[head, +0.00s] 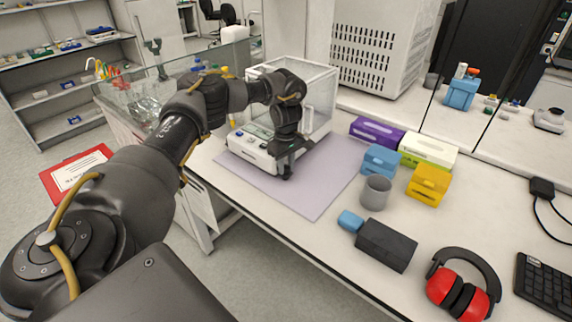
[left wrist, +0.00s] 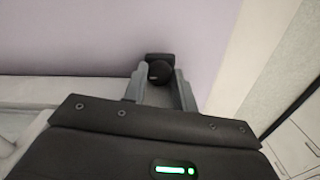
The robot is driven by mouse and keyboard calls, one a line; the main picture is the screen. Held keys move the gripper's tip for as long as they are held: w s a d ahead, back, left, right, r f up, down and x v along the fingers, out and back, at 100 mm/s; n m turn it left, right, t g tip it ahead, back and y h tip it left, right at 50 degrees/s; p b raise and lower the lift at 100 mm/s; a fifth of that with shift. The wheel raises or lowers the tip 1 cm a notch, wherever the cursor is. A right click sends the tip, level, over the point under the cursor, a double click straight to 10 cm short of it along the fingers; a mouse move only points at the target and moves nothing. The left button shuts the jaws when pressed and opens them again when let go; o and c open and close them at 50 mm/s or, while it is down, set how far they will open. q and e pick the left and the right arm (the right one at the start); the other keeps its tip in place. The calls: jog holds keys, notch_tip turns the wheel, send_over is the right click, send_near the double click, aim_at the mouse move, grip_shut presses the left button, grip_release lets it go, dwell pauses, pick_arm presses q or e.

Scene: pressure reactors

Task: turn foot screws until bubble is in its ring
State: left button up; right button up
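A white balance (head: 250,150) with a clear glass draft shield (head: 318,95) stands on a lilac mat (head: 305,195). My left gripper (head: 287,172) points down at the balance's front right corner. In the left wrist view, its two fingers (left wrist: 160,80) stand on either side of a round black foot screw (left wrist: 158,71). They are very close to its sides, but I cannot tell whether they press on it. The bubble and its ring cannot be made out in either view. The other foot screws are not clearly visible. My right gripper is not in view.
Right of the mat stand a grey cup (head: 375,193), a blue box (head: 381,160), a yellow box (head: 428,184) and a purple carton (head: 376,131). A dark block (head: 386,245) and red earmuffs (head: 463,290) lie nearer. The mat's front part is clear.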

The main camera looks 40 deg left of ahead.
pick_arm(q)
jog(key=shift+c, duration=1.2)
jog(key=shift+r+n+p, duration=0.15)
jog(key=shift+n+p, duration=0.5)
jog(key=shift+n, duration=0.25)
jog(key=n, duration=0.2)
jog(key=shift+n+p, duration=0.3)
jog(key=shift+n, duration=0.1)
jog(key=o, duration=0.7)
